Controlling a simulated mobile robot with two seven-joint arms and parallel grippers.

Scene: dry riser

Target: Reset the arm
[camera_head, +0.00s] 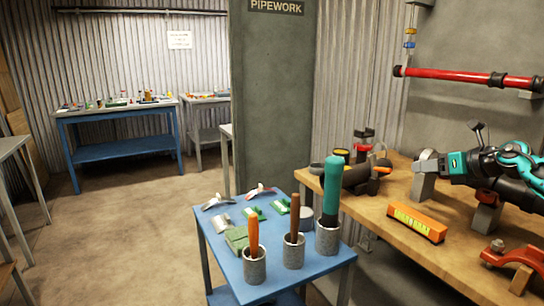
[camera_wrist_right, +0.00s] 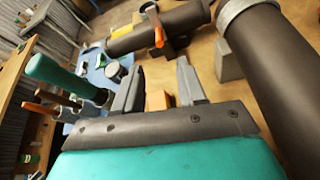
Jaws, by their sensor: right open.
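My right arm comes in from the right in the head view, teal and black. Its gripper (camera_head: 432,163) is above the wooden bench, close to the dark pipe, and overlaps it in the picture. In the right wrist view the gripper's two grey fingers (camera_wrist_right: 160,76) stand apart with nothing held between them. An orange block (camera_wrist_right: 158,100) shows beyond the gap, on the bench. The dark pipe with a grey collar (camera_wrist_right: 250,12) runs along the right of that view. My left gripper is not in view.
The wooden bench (camera_head: 392,218) carries an orange level (camera_head: 416,222), a red clamp (camera_head: 510,256) and pipe fittings (camera_head: 362,176). A red pipe (camera_head: 465,78) is on the wall above. A blue table (camera_head: 222,270) with tools in cups stands left.

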